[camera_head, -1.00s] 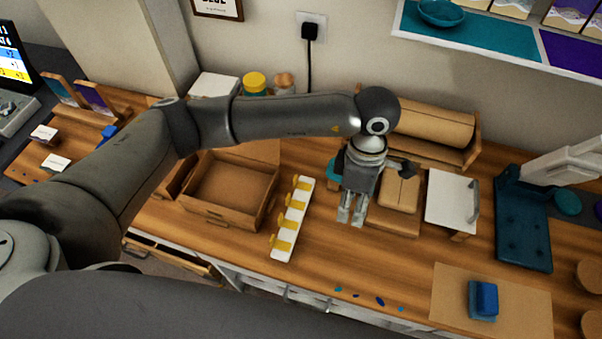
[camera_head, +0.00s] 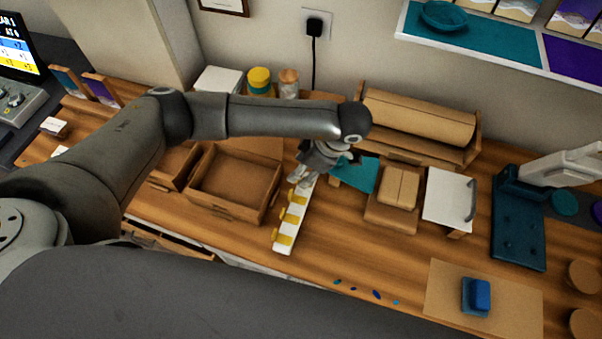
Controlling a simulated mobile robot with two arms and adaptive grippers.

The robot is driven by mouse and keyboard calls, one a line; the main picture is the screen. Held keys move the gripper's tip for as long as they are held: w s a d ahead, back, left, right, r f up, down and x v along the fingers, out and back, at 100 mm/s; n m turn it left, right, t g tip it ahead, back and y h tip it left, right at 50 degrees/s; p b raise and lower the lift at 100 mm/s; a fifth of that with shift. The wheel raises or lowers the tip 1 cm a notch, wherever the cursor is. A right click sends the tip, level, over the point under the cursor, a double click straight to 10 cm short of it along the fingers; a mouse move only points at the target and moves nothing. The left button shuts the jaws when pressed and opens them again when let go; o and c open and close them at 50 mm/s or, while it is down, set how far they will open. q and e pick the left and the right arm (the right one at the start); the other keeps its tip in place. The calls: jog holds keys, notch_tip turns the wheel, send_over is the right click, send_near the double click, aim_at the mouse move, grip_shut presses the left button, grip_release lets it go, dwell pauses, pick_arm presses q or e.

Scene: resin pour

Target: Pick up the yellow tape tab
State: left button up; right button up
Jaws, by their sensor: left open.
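A white strip (camera_head: 283,249) lies on the wooden counter with several yellow tape tabs across it. The nearest yellow tape tab (camera_head: 285,239) is at its front end, and another yellow tab (camera_head: 292,217) sits further up. My left gripper (camera_head: 301,184) is open over the far end of the strip. It hides the far tab there, and I cannot tell whether the fingers touch it. My right gripper is not in view.
An open cardboard box (camera_head: 235,183) stands left of the strip. A teal sheet (camera_head: 357,174), a brown block (camera_head: 397,190) and a white panel with a handle (camera_head: 449,198) are to the right. Blue spots (camera_head: 377,294) mark the front edge.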

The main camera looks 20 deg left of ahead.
pick_arm(q)
jog(key=shift+p+x, duration=0.3)
jog(key=shift+x, duration=1.2)
jog(key=shift+s, duration=0.15)
jog(key=shift+c, duration=0.4)
jog(key=shift+r, duration=0.1)
jog(key=c, duration=0.6)
